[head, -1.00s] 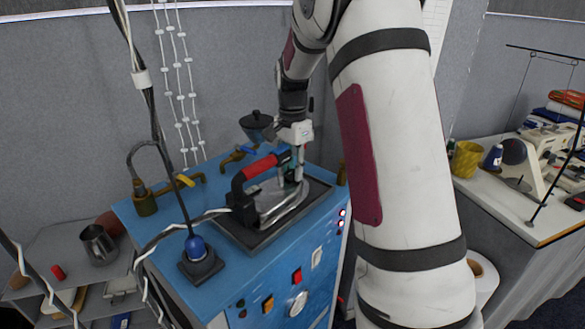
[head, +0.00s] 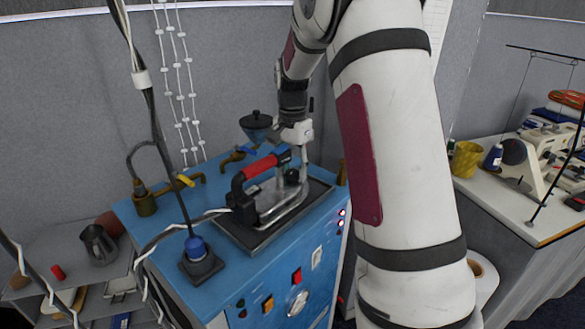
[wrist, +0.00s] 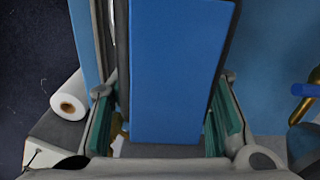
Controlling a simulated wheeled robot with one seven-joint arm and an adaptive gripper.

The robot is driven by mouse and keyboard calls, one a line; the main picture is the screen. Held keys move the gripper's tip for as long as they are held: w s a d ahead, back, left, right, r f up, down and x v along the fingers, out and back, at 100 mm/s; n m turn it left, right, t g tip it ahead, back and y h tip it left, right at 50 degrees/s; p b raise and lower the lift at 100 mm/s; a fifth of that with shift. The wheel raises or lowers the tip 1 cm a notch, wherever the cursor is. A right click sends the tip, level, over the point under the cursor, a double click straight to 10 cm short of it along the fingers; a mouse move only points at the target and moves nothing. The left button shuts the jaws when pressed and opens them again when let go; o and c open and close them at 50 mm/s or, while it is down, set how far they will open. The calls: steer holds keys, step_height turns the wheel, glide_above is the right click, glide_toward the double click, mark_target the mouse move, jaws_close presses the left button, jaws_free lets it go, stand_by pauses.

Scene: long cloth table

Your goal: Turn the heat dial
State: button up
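The iron (head: 270,196), with a red handle and grey body, rests on a dark tray (head: 240,232) on the blue cabinet. A small black knob, seemingly the heat dial (head: 292,175), shows on the iron's right part. My gripper (head: 303,165) points down just above and beside it; I cannot tell if they touch. In the wrist view, my gripper (wrist: 163,128) has its green-padded fingers wide apart. A flat bright-blue surface fills the view between them, and I cannot tell what it belongs to. The dial is not recognisable there.
The blue cabinet (head: 150,222) has taps and a funnel at the back, and switches with a round white control (head: 298,302) on its front. Cables hang at the left, near a metal pitcher (head: 98,244). A sewing table (head: 515,215) stands right, with a white roll (wrist: 70,105) below.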

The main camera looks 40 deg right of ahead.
mark_target(292, 172)
step_height(292, 172, up, 12)
stand_by(0.8)
step_height(292, 172, down, 12)
steer(key=m, duration=0.2)
steer(key=shift+m+p, duration=0.3)
steer(key=shift+m, duration=0.1)
stand_by(0.5)
jaws_close()
